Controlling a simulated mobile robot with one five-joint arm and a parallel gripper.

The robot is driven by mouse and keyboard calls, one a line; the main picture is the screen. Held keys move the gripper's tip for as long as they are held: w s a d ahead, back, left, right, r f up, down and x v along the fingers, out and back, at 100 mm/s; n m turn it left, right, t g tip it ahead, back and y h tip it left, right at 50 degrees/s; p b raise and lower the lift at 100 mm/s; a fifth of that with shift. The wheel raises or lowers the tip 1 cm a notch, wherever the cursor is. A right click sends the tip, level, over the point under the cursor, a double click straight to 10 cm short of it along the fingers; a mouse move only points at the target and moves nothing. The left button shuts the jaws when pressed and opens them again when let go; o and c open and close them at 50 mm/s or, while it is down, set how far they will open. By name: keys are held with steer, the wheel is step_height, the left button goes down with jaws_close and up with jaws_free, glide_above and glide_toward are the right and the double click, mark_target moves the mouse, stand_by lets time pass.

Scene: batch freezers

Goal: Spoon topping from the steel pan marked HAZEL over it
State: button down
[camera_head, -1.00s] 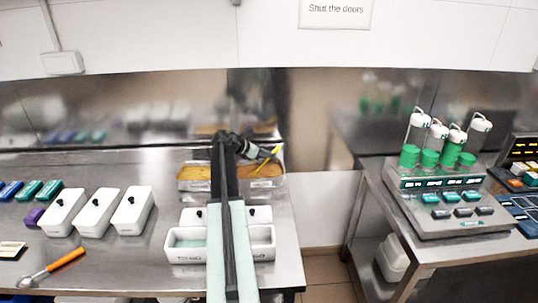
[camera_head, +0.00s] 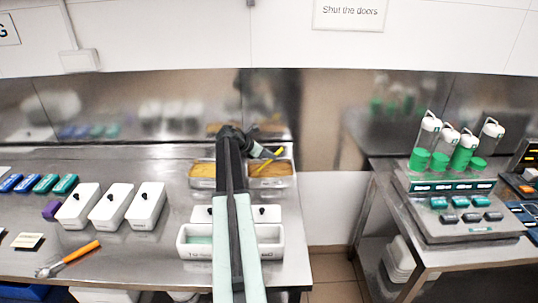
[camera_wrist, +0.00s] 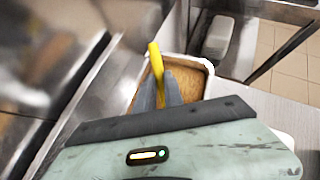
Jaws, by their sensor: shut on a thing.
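Two steel pans of brown topping stand at the back of the counter, a left pan (camera_head: 203,183) and a right pan (camera_head: 272,183); I cannot read their labels now. My gripper (camera_head: 262,152) is shut on a yellow-handled tool (camera_head: 271,159) over the right pan. In the wrist view my grey fingers (camera_wrist: 160,92) hold the yellow handle (camera_wrist: 155,62), tilted above a pan's brown topping (camera_wrist: 188,84). The tool's lower end is hidden, so I cannot tell whether it touches the topping. A white tub (camera_head: 198,253) with pale green contents stands in front, partly behind my arm.
Several white lidded containers (camera_head: 110,207) stand to the left. An orange-handled scoop (camera_head: 76,253) lies at the front left. Blue and green blocks (camera_head: 40,184) lie behind it. A gap separates this counter from the right one, which carries a dispenser (camera_head: 455,190) with green-filled bottles.

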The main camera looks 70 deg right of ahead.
mark_target(280, 150)
steer(key=shift+s+d+r+p, duration=0.1)
steer(key=shift+d+r+p, duration=0.05)
steer(key=shift+r+p, duration=0.4)
steer(key=shift+s+d+r+p, duration=0.2)
steer(key=shift+r+p, duration=0.3)
steer(key=shift+r, duration=0.2)
steer(key=shift+s+d+r+p, duration=0.1)
steer(key=shift+d+r+p, duration=0.05)
steer(key=shift+r+p, duration=0.4)
steer(key=shift+s+d+r+p, duration=0.1)
steer(key=shift+d+r+p, duration=0.1)
steer(key=shift+r+p, duration=0.1)
steer(key=d+t+y+p, duration=0.1)
steer(key=p, duration=0.1)
steer(key=s+d+y+p, duration=0.1)
steer(key=p, duration=0.1)
steer(key=shift+s+d+r+t+p, duration=0.2)
steer(key=shift+s+t+p, duration=0.1)
steer(key=shift+t, duration=0.1)
steer(key=shift+s+d+y+p, duration=0.2)
steer(key=shift+y+p, duration=0.3)
steer(key=shift+f+t, duration=0.1)
steer(key=shift+t, duration=0.2)
